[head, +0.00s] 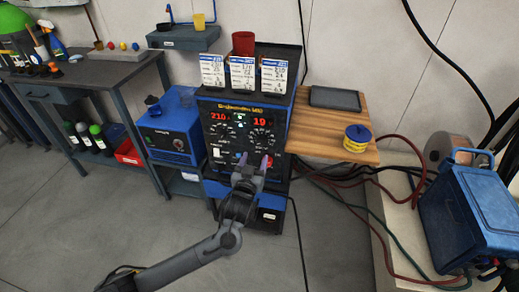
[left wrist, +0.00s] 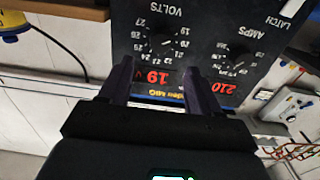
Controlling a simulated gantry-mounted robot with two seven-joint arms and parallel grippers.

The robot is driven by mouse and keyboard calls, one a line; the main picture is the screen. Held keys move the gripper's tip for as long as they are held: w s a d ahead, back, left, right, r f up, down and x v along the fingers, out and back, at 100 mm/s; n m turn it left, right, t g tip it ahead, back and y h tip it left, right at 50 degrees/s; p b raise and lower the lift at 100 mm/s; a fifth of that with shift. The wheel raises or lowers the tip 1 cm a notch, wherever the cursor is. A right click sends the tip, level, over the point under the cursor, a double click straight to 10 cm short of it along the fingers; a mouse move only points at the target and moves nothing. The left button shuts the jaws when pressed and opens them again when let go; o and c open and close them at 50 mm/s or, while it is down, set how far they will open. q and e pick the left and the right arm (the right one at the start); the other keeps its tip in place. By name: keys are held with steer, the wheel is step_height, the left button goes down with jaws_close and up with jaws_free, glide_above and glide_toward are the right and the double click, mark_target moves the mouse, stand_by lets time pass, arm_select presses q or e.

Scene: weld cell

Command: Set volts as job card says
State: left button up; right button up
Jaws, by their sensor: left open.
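The welder (head: 243,120) has a black front panel with two red displays. The left display (head: 219,116) reads 210 and the right display (head: 261,122) reads 19. The VOLTS dial (head: 264,137) is under the 19; it also shows upside down in the left wrist view (left wrist: 163,44). The AMPS dial (left wrist: 234,58) is beside it. Three job cards (head: 242,73) stand on top; their small print is not readable. My left gripper (head: 253,164) is open and empty in front of the panel's lower part. In the left wrist view its fingers (left wrist: 160,85) frame the 19 display, apart from the dial.
A red cup (head: 243,43) stands behind the cards. A wooden shelf (head: 310,137) at the right holds a dark tray (head: 335,98) and a yellow spool with a blue top (head: 357,138). A blue box unit (head: 172,135) stands at the left. Cables hang at the right.

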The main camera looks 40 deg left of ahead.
mark_target(260, 142)
arm_select(q)
steer(key=b+x, duration=0.2)
steer(key=x, duration=0.4)
steer(key=shift+w+a+f+b, duration=0.1)
steer(key=shift+w+a+b, duration=0.1)
steer(key=shift+w+b, duration=0.1)
steer(key=shift+w+a, duration=0.3)
steer(key=shift+w, duration=0.35)
